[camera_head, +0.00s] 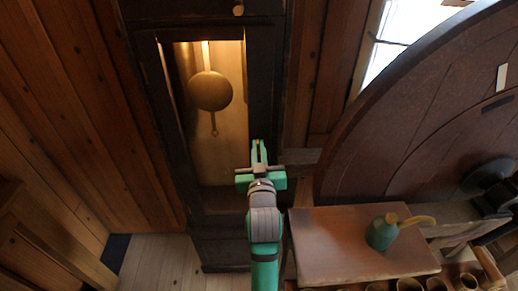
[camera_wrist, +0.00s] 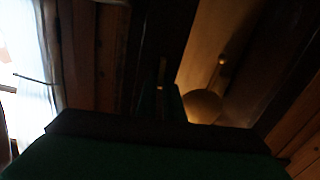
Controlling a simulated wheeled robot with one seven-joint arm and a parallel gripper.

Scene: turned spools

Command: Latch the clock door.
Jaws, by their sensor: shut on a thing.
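The tall dark clock case (camera_head: 262,75) stands at the middle back. Its narrow door shows a lit interior with a round brass pendulum (camera_head: 211,91), which also shows in the wrist view (camera_wrist: 202,105). I cannot tell whether the door sits flush with the case. My green gripper (camera_head: 259,155) is at the door's right side, low down, and covers part of that edge. It is shut on a small brass latch piece (camera_wrist: 162,72), seen upright at the fingertips in the wrist view. The fingers themselves are dark there, so the exact contact is hidden.
A wooden table (camera_head: 330,245) at the lower right carries a green watering can (camera_head: 382,232). A large round dark wooden piece (camera_head: 430,120) fills the right side. Floor (camera_head: 155,262) is free at the lower left.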

